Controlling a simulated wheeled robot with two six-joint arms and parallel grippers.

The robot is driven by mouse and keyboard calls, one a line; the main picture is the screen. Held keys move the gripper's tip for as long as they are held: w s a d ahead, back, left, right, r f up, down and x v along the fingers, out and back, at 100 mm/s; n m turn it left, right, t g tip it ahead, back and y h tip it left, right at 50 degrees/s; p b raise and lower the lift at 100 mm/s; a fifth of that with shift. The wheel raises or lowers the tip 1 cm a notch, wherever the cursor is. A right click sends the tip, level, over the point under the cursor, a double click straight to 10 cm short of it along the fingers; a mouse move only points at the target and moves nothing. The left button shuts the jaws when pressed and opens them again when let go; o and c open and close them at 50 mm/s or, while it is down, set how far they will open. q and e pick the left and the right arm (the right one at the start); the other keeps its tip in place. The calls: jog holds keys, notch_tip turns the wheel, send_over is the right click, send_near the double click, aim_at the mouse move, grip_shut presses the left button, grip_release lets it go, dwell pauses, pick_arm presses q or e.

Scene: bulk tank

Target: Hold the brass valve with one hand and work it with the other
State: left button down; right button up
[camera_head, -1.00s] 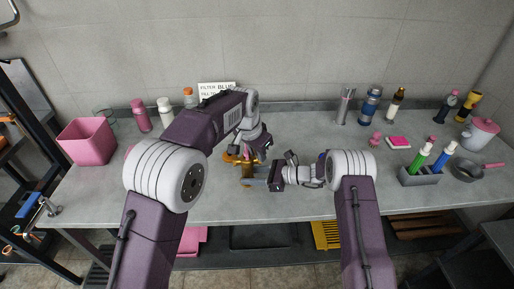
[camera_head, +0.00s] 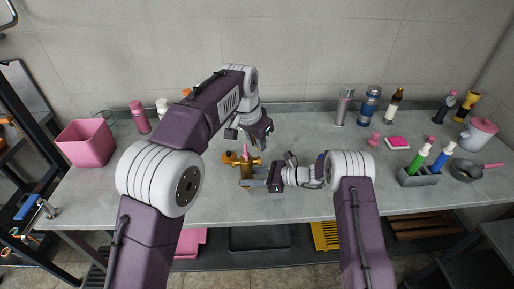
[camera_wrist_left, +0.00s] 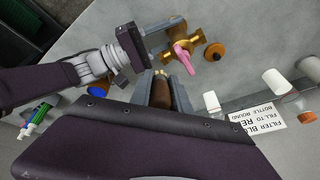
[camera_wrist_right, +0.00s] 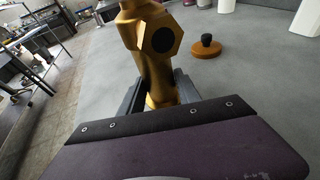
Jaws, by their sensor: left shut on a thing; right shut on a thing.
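The brass valve (camera_head: 245,173) with a pink lever (camera_head: 246,154) is at the middle of the bench. In the left wrist view the valve (camera_wrist_left: 172,38) and its pink lever (camera_wrist_left: 183,57) show clearly. My right gripper (camera_head: 262,184) is shut on the valve's brass body, which fills the space between its fingers in the right wrist view (camera_wrist_right: 155,85). My left gripper (camera_head: 262,135) is up behind the valve, apart from the lever. It is shut on a brown cylindrical thing (camera_wrist_left: 161,93) with a paler end; what it is I cannot tell.
A brown disc with a black knob (camera_wrist_right: 206,48) lies near the valve. A printed sign (camera_wrist_left: 258,120) and white-capped bottles are at the back left, beside a pink bin (camera_head: 86,143). A grey holder (camera_head: 418,178) with markers stands right.

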pick_arm(q)
jog(key=shift+r, duration=1.5)
jog(key=shift+x, duration=0.85)
jog(key=shift+s+a, duration=0.1)
jog(key=shift+r, duration=0.35)
